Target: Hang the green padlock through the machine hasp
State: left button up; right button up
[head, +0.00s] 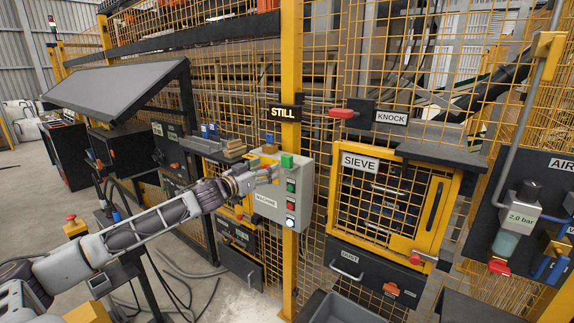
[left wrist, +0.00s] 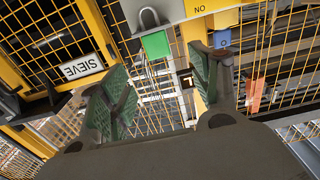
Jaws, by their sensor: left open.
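The green padlock (head: 287,160) shows at the top edge of the grey machine box (head: 268,200), on the yellow post. In the left wrist view the padlock (left wrist: 155,44) has a green body and a grey shackle, which lies against the pale box above the body in that picture. My left gripper (head: 268,174) is in front of the upper part of the box, close to the padlock. In the left wrist view its two fingers (left wrist: 163,88) are spread and empty, with the padlock beyond them. I cannot make out the hasp. My right gripper is not in view.
The box carries several buttons (head: 291,187) just below the padlock. A sieve door (head: 450,205) in a yellow frame stands to the right, with a black drawer below. Mesh fencing surrounds the post.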

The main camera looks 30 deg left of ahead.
aim_at(284, 159)
pick_arm(q)
jog(key=shift+w, duration=0.95)
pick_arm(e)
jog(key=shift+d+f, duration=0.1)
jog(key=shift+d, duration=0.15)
pick_arm(q)
jog(key=shift+w, duration=0.3)
jog(key=shift+w, duration=1.15)
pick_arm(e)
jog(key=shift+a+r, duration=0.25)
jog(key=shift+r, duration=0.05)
pick_arm(q)
jog(key=shift+w+r+p, duration=0.1)
jog(key=shift+p, duration=0.2)
jog(key=shift+w+d+p, duration=0.15)
jog(key=shift+w+p, duration=0.2)
jog(key=shift+w, duration=0.7)
jog(key=shift+d, duration=0.1)
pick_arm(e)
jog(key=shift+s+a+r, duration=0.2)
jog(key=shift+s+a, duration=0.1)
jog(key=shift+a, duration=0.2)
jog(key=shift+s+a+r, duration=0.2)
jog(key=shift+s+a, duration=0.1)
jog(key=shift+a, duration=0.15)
